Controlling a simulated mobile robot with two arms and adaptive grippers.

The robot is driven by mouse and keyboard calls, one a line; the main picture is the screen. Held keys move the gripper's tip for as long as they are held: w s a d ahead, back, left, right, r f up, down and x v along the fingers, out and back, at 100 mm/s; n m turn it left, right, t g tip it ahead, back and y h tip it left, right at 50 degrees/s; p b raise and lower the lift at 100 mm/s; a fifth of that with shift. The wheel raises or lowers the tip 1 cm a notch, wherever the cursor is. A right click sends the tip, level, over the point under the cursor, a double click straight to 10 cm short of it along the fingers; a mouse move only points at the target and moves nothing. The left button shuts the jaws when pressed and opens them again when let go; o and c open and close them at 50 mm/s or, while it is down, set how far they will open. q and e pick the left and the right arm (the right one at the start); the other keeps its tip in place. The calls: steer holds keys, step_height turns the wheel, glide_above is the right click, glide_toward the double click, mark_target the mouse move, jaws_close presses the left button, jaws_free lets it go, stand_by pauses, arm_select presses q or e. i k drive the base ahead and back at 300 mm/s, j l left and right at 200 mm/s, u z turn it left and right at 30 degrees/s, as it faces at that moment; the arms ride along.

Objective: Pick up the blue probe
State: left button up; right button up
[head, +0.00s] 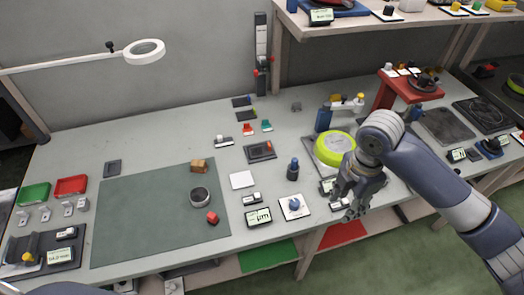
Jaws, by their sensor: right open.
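A small dark blue upright piece (292,170) stands on the bench right of the middle; it may be the blue probe, but it is too small to be sure. My left gripper is not in view.
A green mat (140,222) covers the bench's left part, with a dark ring, a red cube and a brown block. A small display (258,217) stands left of the white plate. A red stand (412,86) is behind my right arm. A shelf crosses the top right.

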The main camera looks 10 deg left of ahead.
mark_target(294, 162)
steer(key=i+l+u, duration=0.15)
steer(key=l+u, duration=0.2)
steer(key=i+l+u, duration=0.15)
steer(key=u, duration=0.2)
steer(key=l+u, duration=0.7)
steer(key=i+l, duration=0.05)
steer(key=l, duration=0.05)
